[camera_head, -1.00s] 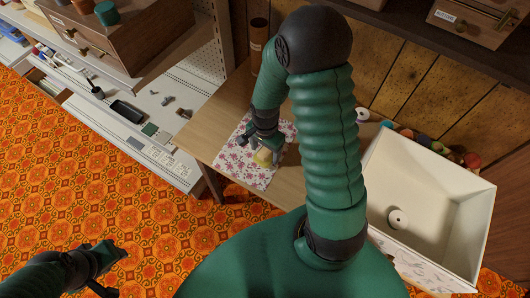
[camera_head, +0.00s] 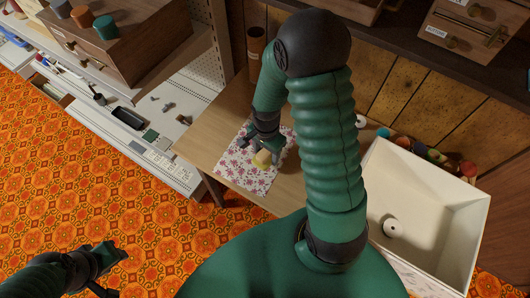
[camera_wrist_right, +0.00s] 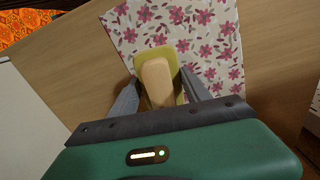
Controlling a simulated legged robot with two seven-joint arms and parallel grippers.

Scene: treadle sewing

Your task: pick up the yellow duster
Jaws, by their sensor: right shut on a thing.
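The yellow duster (camera_head: 262,159) is a yellow piece with a pale cream block on top. It is at the flowered cloth on the wooden table. In the right wrist view the duster (camera_wrist_right: 171,55) sits between the two grey fingers. My right gripper (camera_head: 261,152) points down and is shut on the duster, one finger at each side. I cannot tell whether the duster touches the cloth. My left gripper (camera_head: 118,272) is at the lower left over the orange carpet, its fingers apart and empty.
The flowered cloth (camera_head: 232,163) lies on the wooden table (camera_head: 205,128). A cream open box (camera_head: 425,190) stands at the right, with several coloured spools behind it. A brown cylinder (camera_head: 255,45) stands at the back. A white unit with small tools (camera_head: 185,95) is at the left.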

